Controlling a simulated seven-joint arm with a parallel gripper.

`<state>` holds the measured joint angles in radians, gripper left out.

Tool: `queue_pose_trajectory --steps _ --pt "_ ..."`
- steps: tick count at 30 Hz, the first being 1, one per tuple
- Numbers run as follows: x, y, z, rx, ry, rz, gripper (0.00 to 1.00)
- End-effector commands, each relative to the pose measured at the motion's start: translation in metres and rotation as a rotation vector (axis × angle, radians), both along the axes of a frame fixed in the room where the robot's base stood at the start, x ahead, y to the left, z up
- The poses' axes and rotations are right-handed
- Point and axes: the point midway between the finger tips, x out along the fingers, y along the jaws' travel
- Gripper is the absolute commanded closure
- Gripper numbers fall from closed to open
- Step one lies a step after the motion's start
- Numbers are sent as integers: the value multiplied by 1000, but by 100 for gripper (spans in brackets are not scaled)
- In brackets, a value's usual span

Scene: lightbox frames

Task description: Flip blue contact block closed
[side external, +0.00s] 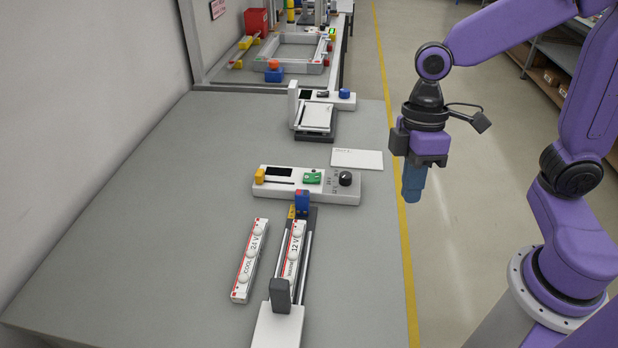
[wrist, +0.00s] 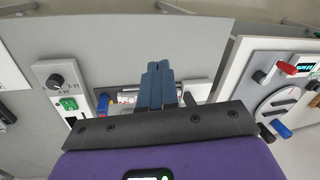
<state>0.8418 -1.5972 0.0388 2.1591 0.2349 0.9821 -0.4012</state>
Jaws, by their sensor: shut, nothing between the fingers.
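The blue contact block (side external: 302,201) stands at the far end of a dark rail fixture (side external: 309,240), just in front of a white control box. A small yellow piece (side external: 291,212) is beside its lower left. A 12 V light strip (side external: 294,250) lies in the fixture. In the wrist view the blue block (wrist: 102,103) shows left of my fingers. I cannot tell whether it touches the strip. My gripper (side external: 413,198) is shut and empty, its blue fingers pointing down, raised and well right of the block. Its fingers (wrist: 158,66) are together in the wrist view.
The control box (side external: 308,187) has a yellow slider, green switch and black knob. A 24 V strip (side external: 248,262) lies left of the fixture. A grey clamp block (side external: 280,296) stands at the near end. A white card (side external: 357,159) and a scale-like device (side external: 316,118) are farther back. Left table is clear.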

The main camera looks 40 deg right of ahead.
Motion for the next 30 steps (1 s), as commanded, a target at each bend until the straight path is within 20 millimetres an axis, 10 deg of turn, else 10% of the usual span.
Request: queue_pose_trajectory --steps 8,18,30 --pt "96 12 -12 141 70 -62 100" --pt "216 -21 -40 359 52 -127 100" --pt "282 -66 -61 498 -26 -161 100"
